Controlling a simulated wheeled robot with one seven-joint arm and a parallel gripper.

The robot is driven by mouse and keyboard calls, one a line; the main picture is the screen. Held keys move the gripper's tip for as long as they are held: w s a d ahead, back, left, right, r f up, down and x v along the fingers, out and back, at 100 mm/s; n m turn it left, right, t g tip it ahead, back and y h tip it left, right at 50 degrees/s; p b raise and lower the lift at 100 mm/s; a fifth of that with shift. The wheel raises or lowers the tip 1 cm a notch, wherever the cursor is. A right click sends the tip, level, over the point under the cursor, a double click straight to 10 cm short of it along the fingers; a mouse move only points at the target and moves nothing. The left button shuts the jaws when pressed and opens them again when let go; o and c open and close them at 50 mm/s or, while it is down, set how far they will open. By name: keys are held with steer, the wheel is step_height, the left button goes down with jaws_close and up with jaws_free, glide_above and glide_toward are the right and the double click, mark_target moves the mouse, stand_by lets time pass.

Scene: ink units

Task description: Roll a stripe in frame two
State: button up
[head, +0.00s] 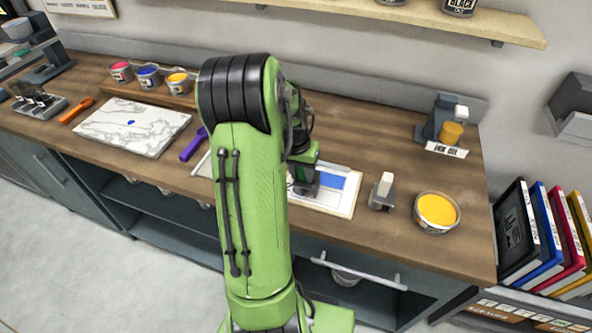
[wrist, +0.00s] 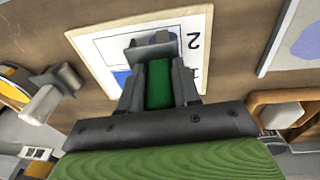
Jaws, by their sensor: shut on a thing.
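My gripper (wrist: 160,88) is shut on the green handle of a roller (wrist: 159,84). The roller's grey head (wrist: 152,50) is over the white sheet on a pale wood-edged board (wrist: 196,22). A printed "2" shows upside down beside the roller head. A blue patch (head: 332,181) lies on the sheet; it shows partly at the left of the fingers in the wrist view (wrist: 122,77). In the head view my green arm hides much of the board. Whether the roller touches the sheet, I cannot tell.
A second roller-like tool (head: 382,191) and a tub of yellow ink (head: 436,211) stand right of the board. A marble slab (head: 131,126) with a blue spot lies left, with a purple spatula (head: 194,145) beside it. Ink pots (head: 149,77) stand behind.

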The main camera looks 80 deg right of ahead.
steer(key=shift+s+a+f+b, duration=0.15)
steer(key=shift+s+b, duration=0.2)
steer(key=shift+s, duration=0.85)
steer(key=shift+s+a+b, duration=0.2)
steer(key=shift+s+b, duration=0.1)
steer(key=shift+s, duration=2)
steer(key=shift+s+a+b, duration=0.2)
steer(key=shift+s+b, duration=0.1)
steer(key=shift+s, duration=1.95)
steer(key=shift+w+d, duration=0.1)
steer(key=shift+w, duration=1.5)
steer(key=shift+w+d+p, duration=0.2)
steer(key=shift+w, duration=1.7)
steer(key=shift+w+d+p, duration=0.15)
steer(key=shift+w, duration=1.7)
steer(key=shift+w+d+p, duration=0.2)
steer(key=shift+w, duration=1.7)
step_height(320, 180, up, 6)
steer(key=p, duration=0.4)
steer(key=shift+p, duration=0.3)
